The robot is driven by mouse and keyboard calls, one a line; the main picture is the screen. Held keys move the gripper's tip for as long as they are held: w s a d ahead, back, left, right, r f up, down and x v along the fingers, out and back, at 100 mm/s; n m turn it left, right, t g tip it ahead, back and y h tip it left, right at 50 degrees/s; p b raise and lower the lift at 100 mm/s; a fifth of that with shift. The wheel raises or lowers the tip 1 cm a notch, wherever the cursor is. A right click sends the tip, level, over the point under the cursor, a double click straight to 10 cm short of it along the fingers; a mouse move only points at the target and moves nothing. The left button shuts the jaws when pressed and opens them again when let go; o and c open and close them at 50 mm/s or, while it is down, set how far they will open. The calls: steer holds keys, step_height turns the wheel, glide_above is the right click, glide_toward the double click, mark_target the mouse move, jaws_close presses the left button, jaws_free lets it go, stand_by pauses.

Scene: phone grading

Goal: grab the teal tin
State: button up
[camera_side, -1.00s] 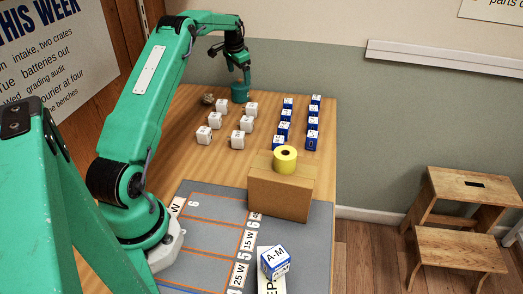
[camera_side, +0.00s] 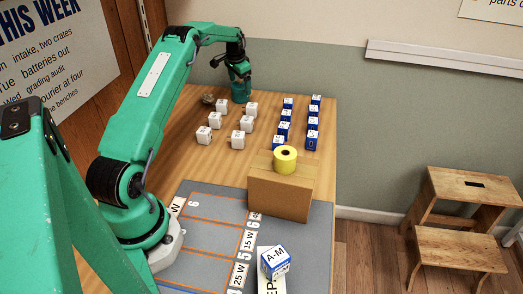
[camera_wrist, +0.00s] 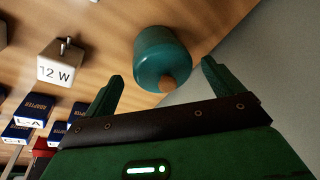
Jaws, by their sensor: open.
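The teal tin (camera_wrist: 160,45) is a rounded cylinder with a small brown knob, and it lies ahead of my gripper in the wrist view. In the side view the tin (camera_side: 240,94) stands at the far end of the wooden table, partly behind my gripper (camera_side: 240,76). In the wrist view my gripper (camera_wrist: 161,72) is open, with one finger to each side of the tin's near end. I see no finger touching it. The exact gap is hard to tell.
A white block marked 12 W (camera_wrist: 62,65) is left of the tin. Several white blocks (camera_side: 215,120) and blue-and-white boxes (camera_side: 284,128) stand on the table. A yellow roll (camera_side: 285,160) sits on a cardboard box (camera_side: 280,195). A brownish lump (camera_side: 208,99) lies left of the tin.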

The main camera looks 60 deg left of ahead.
steer(key=shift+x, duration=1.7)
steer(key=c, duration=1.1)
steer(key=shift+o, duration=0.2)
steer(key=shift+r, duration=0.65)
steer(key=c, duration=0.3)
steer(key=shift+v, duration=0.85)
steer(key=shift+c, duration=0.3)
steer(key=w+d+r, duration=0.2)
steer(key=d+r, duration=0.6)
steer(key=d, duration=0.3)
steer(key=shift+w, duration=0.15)
